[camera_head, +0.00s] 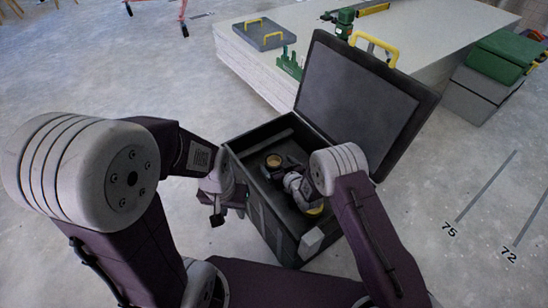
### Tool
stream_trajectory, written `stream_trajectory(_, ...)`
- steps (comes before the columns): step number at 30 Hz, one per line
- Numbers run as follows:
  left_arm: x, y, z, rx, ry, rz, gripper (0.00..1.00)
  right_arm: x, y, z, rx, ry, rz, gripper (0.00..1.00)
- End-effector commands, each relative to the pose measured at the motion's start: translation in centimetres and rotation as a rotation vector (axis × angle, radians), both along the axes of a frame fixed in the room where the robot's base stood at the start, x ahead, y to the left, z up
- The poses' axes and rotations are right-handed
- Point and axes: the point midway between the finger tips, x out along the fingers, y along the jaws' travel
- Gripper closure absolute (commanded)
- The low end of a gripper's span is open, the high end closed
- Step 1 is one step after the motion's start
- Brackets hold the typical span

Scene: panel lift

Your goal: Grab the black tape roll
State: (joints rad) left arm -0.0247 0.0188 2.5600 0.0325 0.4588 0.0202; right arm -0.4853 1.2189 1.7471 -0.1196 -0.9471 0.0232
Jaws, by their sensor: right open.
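A small dark roll with a tan-yellow ring, apparently the black tape roll (274,160), is inside the open black toolbox (262,205), toward its back left. My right gripper (282,171) reaches down into the box, close beside the roll. Its jaws are open; I cannot tell whether they touch the roll. My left gripper (217,212) hangs outside the box, by its left wall. Its fingers are small and dark, and I cannot tell how far apart they are. My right arm hides part of the box interior.
The toolbox lid (358,100) stands open at the back right. A yellow-edged item (314,209) lies in the box. Behind are a stack of pale panels (420,50) with tools on it and green-lidded grey boxes (482,92). The floor at right is clear.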

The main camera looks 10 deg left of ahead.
Motion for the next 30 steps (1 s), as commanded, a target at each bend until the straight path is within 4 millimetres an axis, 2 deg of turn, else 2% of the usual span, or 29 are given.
stream_trajectory(1,0.0,0.0,1.8,0.0,0.0,0.0,0.66,0.1,0.0,0.8,-0.001,0.002,0.0,0.07)
stream_trajectory(5,0.0,0.0,3.9,0.0,0.0,0.0,0.66,0.2,0.1,0.4,-0.002,0.003,0.0,0.07)
stream_trajectory(7,0.1,0.0,1.2,0.0,-0.002,0.0,0.66,1.1,0.5,-1.7,0.002,-0.002,0.0,0.07)
stream_trajectory(9,0.0,0.0,0.2,0.0,0.001,0.0,0.66,1.9,0.9,-2.1,0.001,-0.002,0.0,0.07)
stream_trajectory(15,0.0,0.0,-0.6,0.0,0.001,0.0,0.66,3.1,1.8,-2.2,0.001,-0.001,0.0,0.07)
stream_trajectory(21,0.0,0.0,-0.4,0.0,0.0,0.0,0.66,3.1,1.8,-2.1,-0.001,0.001,0.0,0.07)
stream_trajectory(28,0.0,0.0,-0.4,0.0,0.0,0.0,0.66,3.1,1.8,-2.0,-0.001,0.001,0.0,0.71)
stream_trajectory(30,0.0,0.0,-0.4,0.0,0.0,0.0,0.66,3.1,1.8,-2.0,0.0,0.0,0.0,0.73)
